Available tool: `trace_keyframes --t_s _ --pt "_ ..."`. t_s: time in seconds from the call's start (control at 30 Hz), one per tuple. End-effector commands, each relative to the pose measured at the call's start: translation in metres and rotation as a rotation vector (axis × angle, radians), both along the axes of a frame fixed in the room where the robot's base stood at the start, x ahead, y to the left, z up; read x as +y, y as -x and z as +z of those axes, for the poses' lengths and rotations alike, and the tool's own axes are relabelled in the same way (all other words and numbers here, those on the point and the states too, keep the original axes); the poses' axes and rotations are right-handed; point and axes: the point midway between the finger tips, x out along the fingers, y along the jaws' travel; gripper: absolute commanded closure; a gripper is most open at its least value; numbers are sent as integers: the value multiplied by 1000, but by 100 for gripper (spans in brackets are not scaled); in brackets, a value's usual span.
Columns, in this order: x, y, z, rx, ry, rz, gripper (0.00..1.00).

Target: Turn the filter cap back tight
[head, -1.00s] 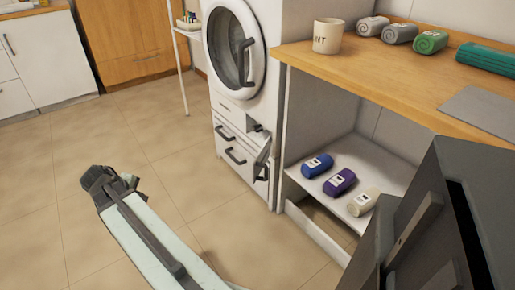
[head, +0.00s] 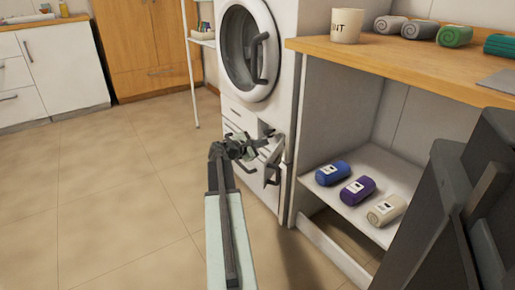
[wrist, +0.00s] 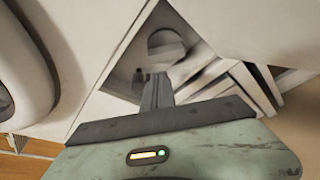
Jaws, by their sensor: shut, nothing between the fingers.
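The filter cap (wrist: 166,46) is a round grey knob inside an open recess low on the white washing machine (head: 236,112). In the wrist view my gripper (wrist: 157,82) points into the recess, its fingers shut and empty, just below the cap. I cannot tell whether they touch it. In the head view my gripper (head: 258,143) is at the recess, beside the open flap (head: 274,162). There the cap is too small or hidden to make out. The round door (head: 250,52) above is closed.
A wooden counter (head: 400,62) with a mug (head: 346,25) and rolled towels stands to the right. Its lower shelf (head: 345,166) holds blue, purple and cream rolls. The tiled floor (head: 110,190) at left is clear.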

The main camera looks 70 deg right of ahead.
Motion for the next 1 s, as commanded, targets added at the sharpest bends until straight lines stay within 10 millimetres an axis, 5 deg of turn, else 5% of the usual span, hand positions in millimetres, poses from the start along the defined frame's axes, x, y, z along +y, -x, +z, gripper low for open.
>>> trace_keyframes --t_s 0.3,1.0 --pt "-39 13 -13 -2 1 1 100" --pt "-40 11 -11 -2 0 5 100"
